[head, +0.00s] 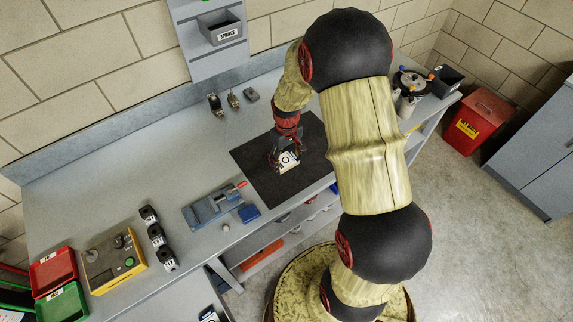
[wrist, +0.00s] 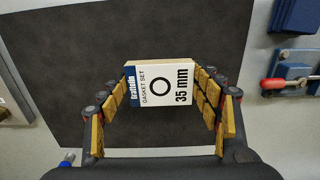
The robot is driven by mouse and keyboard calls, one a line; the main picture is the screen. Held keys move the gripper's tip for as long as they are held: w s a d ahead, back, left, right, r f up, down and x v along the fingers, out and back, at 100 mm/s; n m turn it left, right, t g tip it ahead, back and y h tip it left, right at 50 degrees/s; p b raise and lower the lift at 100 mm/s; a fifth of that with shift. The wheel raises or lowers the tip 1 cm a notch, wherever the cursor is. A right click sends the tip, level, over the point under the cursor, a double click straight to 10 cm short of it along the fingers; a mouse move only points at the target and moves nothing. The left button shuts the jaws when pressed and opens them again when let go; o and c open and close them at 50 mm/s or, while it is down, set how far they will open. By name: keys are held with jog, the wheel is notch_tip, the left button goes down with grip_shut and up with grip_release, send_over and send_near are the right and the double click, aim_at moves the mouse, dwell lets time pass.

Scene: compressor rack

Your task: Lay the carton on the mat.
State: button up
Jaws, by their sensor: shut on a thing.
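The carton (wrist: 161,84) is a small white box with a blue band, marked "GASKET SET 35 mm" with a black ring. My gripper (wrist: 160,95) is shut on it, with a finger at its left and right sides in the wrist view. In the head view the carton (head: 288,161) is at the end of my arm, over the dark mat (head: 262,163). The mat also fills much of the wrist view (wrist: 75,60) behind the carton. I cannot tell whether the carton touches the mat.
A blue-grey vise (head: 213,206) with a red handle and a blue block (head: 249,213) sit left of the mat. Small fittings (head: 233,99) lie behind it. A yellow tester box (head: 113,263) and red and green bins (head: 53,270) stand at the far left. The bench between is partly clear.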

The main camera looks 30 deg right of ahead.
aim_at(287, 160)
jog(key=shift+w+f, duration=0.2)
jog(key=shift+f, duration=0.1)
jog(key=shift+d+f+b, duration=0.1)
jog(key=shift+f+b, duration=0.25)
jog(key=shift+f, duration=1.2)
jog(key=shift+f, duration=0.1)
jog(key=o, duration=1.1)
jog(key=shift+o, duration=0.2)
